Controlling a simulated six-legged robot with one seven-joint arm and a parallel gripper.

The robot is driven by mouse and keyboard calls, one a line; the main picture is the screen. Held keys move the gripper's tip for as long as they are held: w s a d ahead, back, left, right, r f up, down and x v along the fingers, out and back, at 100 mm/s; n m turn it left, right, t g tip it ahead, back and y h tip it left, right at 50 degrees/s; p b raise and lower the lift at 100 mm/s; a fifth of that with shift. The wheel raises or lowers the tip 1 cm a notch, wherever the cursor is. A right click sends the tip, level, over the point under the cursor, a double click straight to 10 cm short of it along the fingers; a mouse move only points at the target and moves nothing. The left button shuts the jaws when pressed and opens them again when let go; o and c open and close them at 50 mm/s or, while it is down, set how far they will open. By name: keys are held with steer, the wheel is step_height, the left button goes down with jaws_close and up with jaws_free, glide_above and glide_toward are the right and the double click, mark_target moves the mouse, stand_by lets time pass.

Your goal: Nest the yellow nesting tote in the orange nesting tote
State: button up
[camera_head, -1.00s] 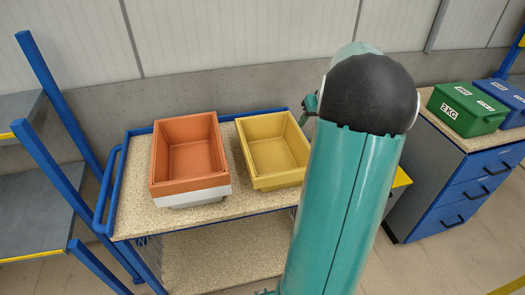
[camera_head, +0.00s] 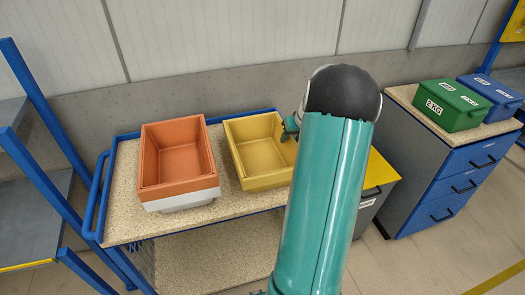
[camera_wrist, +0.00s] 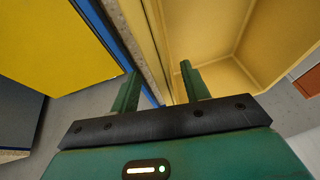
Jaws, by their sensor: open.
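The yellow nesting tote (camera_head: 262,182) stands upright and empty on the cart top, right of the orange nesting tote. The orange tote (camera_head: 180,187) is empty inside and sits on a white tote (camera_head: 183,201). My gripper (camera_head: 291,128) is at the yellow tote's right rim, partly hidden by my arm. In the wrist view, my gripper (camera_wrist: 158,70) is open, with one finger over the inside of the yellow tote (camera_wrist: 215,35) and the other outside its wall. I cannot tell whether either finger touches the wall. A sliver of orange (camera_wrist: 309,84) shows at the right edge.
The totes stand on a blue-framed cart (camera_head: 122,222) with a speckled top and a narrow gap between them. A yellow-topped cabinet (camera_head: 381,172) is close on the right. Farther right, green (camera_head: 452,106) and blue (camera_head: 491,95) boxes stand on a drawer cabinet. Blue-framed shelving is at left.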

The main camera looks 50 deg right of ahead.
mark_target(288, 142)
steer(key=x, duration=0.4)
steer(key=shift+s+a, duration=0.1)
jaws_close()
steer(key=shift+r, duration=0.15)
